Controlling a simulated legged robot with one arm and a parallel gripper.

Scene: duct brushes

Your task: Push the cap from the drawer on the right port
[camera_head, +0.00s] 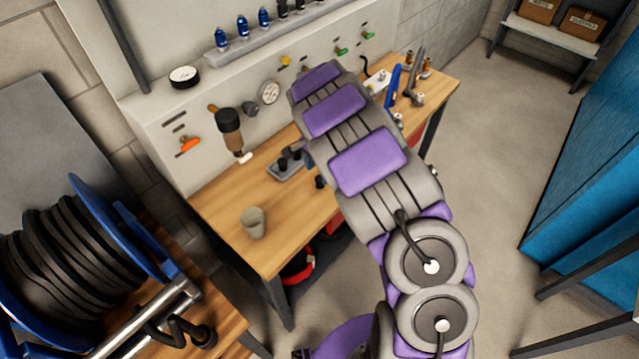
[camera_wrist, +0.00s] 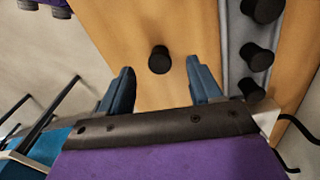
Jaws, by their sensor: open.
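A small black cap (camera_wrist: 159,60) stands alone on the wooden bench top in the wrist view. In the head view a single black cap (camera_head: 320,182) shows beside my arm. My gripper (camera_wrist: 160,67) is open, with its two blue fingers spread either side of the lone cap and nothing held. In the head view my arm hides most of the gripper. A grey tray (camera_wrist: 235,62) with several black caps lies right of the gripper; it also shows in the head view (camera_head: 283,179). I cannot tell which fitting is the right port, and no open drawer is clearly visible.
A grey cup (camera_head: 253,222) stands near the bench's front corner. Blue-handled pliers (camera_head: 393,88) stand at its far end. A hose reel (camera_head: 75,255) is at left.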

